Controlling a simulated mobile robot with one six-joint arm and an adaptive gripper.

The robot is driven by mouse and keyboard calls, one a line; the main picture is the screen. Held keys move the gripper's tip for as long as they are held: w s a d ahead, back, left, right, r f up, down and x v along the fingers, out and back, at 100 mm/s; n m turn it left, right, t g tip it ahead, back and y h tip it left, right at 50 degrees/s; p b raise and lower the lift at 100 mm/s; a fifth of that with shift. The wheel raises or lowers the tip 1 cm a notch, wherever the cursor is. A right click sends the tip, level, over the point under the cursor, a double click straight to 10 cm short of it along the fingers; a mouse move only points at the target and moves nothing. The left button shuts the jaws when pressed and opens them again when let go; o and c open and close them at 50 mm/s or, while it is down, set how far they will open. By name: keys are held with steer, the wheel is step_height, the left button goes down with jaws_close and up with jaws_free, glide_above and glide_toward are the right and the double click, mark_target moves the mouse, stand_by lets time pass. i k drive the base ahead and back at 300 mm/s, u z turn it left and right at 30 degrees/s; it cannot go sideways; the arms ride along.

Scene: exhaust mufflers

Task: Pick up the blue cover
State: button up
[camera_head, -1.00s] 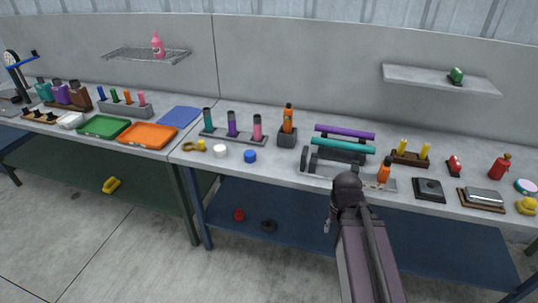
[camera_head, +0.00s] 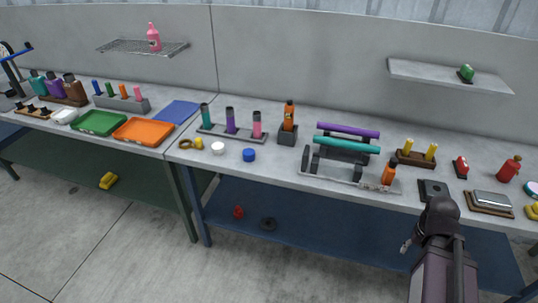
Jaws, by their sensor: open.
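A small round blue cover (camera_head: 249,155) lies on the grey workbench (camera_head: 285,167), near its front edge, left of centre. It stands apart from the white round cover (camera_head: 218,148) to its left. My arm rises from the bottom right. My gripper (camera_head: 406,246) shows only as a small part left of the arm, in front of the bench and below its top. It is open, far to the right of the blue cover, and nothing is seen in it. Most of the gripper is hidden by my arm.
A rack with three coloured tubes (camera_head: 230,133) stands behind the blue cover. A stand with purple and teal cylinders (camera_head: 346,147) and an orange bottle (camera_head: 389,174) are to the right. The lower shelf (camera_head: 330,237) holds a red item (camera_head: 238,212) and a dark ring (camera_head: 268,223).

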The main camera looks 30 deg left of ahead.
mark_target(249, 153)
steer(key=z, duration=0.85)
steer(key=k, duration=0.9)
steer(key=u, duration=2.45)
steer(key=i, duration=0.2)
steer(key=z, duration=0.7)
